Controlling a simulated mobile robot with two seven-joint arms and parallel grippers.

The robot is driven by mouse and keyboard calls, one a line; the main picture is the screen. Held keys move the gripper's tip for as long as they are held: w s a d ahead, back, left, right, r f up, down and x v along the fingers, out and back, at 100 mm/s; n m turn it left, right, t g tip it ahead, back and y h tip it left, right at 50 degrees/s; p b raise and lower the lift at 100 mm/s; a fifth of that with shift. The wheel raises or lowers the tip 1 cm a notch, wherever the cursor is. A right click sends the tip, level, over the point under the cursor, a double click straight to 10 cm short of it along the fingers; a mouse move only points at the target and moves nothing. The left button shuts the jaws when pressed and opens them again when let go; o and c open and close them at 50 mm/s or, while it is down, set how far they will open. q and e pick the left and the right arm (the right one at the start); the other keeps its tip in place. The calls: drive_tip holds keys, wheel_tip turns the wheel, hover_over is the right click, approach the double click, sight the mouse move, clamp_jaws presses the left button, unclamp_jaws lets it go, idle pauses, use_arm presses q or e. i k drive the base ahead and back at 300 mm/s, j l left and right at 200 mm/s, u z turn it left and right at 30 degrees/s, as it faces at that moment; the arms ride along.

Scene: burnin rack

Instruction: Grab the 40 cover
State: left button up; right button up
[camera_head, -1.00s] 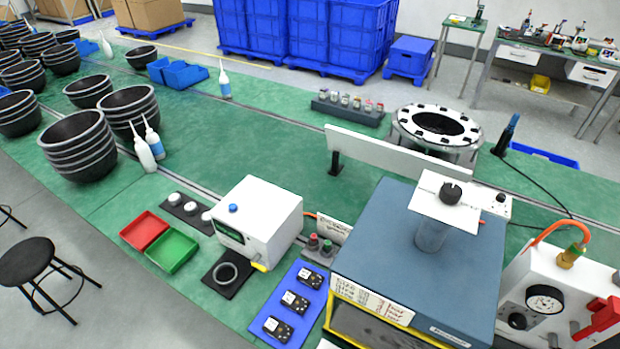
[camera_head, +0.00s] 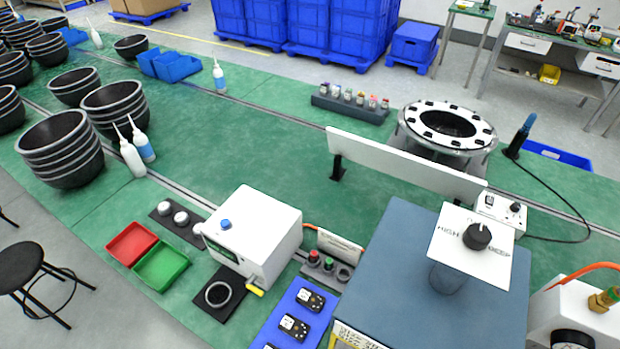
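No "40" label is legible, so I cannot tell for certain which thing is the 40 cover. White round caps (camera_head: 181,218) sit in a row on a dark strip left of a white box. A red-topped piece (camera_head: 313,257) and a green-topped piece (camera_head: 328,263) stand in a grey holder right of the white box, with a grey ring-like spot (camera_head: 343,274) beside them. Neither of my grippers is in view.
The white box (camera_head: 254,233) has a blue button on top. Red (camera_head: 131,243) and green (camera_head: 162,266) trays lie to its left. A blue mat (camera_head: 275,330) holds black devices. A large blue-grey box (camera_head: 400,270) with a HIGH/BEEP knob stands right. Green bench behind is mostly free.

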sight(311, 300)
drive_tip(key=i+j+z, duration=0.15)
drive_tip(key=j, duration=0.3)
drive_tip(key=i+j+z, duration=0.1)
drive_tip(key=j, duration=0.35)
drive_tip(key=i+j+z, duration=0.15)
drive_tip(key=j, duration=0.35)
drive_tip(key=j+z, duration=0.15)
drive_tip(key=j, duration=0.3)
